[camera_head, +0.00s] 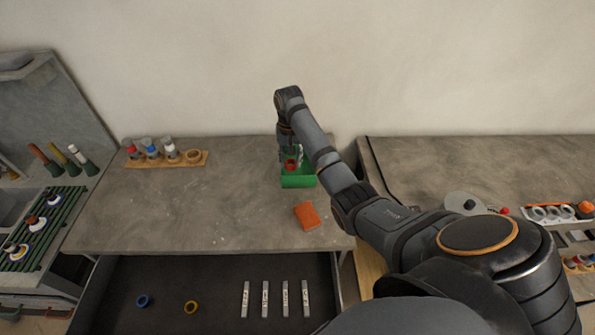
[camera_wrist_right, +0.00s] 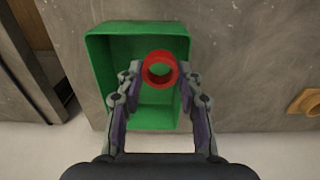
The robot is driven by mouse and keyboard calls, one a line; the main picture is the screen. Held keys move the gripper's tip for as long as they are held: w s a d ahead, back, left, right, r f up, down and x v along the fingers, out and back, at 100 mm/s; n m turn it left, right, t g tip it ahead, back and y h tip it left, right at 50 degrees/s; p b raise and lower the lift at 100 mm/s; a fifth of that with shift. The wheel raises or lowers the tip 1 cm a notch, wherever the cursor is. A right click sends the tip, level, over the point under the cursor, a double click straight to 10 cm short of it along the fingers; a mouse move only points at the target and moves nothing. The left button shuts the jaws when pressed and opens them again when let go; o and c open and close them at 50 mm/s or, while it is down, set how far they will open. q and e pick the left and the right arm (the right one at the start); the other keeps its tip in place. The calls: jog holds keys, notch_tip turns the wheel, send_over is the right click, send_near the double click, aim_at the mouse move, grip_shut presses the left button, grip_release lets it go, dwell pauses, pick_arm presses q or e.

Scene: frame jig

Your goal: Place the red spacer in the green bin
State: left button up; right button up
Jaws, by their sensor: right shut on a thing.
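The red spacer (camera_wrist_right: 160,69) is a short ring. My right gripper (camera_wrist_right: 158,77) is shut on it, with one finger on each side. The green bin (camera_wrist_right: 100,75) lies beneath the spacer in the right wrist view, and the spacer appears over its inside. In the head view the green bin (camera_head: 298,181) stands at the back right of the table, and the red spacer (camera_head: 291,164) shows at its opening below my right gripper (camera_head: 291,158). I cannot tell exactly how far the spacer is above the bin floor. My left gripper is not in view.
An orange block (camera_head: 307,216) lies in front of the bin. An open drawer (camera_head: 215,275) below holds a blue ring (camera_head: 143,301), a yellow ring (camera_head: 191,307) and several pale strips. The table's middle is clear.

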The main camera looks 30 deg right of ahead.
jog(key=shift+d+f, duration=1)
jog(key=shift+d, duration=0.05)
jog(key=shift+d+f, duration=0.2)
jog(key=shift+f, duration=0.1)
jog(key=shift+w+d+f, duration=0.1)
jog(key=shift+d+f, duration=0.05)
jog(key=shift+f, duration=0.1)
jog(key=f+p, duration=0.1)
jog(key=f, duration=0.2)
jog(key=shift+d+f, duration=0.1)
jog(key=shift+d, duration=0.1)
jog(key=shift+f, duration=0.3)
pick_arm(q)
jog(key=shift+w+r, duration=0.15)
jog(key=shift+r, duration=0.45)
pick_arm(e)
jog(key=o, duration=1)
jog(key=shift+r, duration=0.1)
jog(key=shift+r, duration=0.3)
pick_arm(q)
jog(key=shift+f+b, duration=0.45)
jog(key=shift+b, duration=0.05)
pick_arm(e)
notch_tip(320, 180, up, 12)
jog(key=shift+f, duration=0.25)
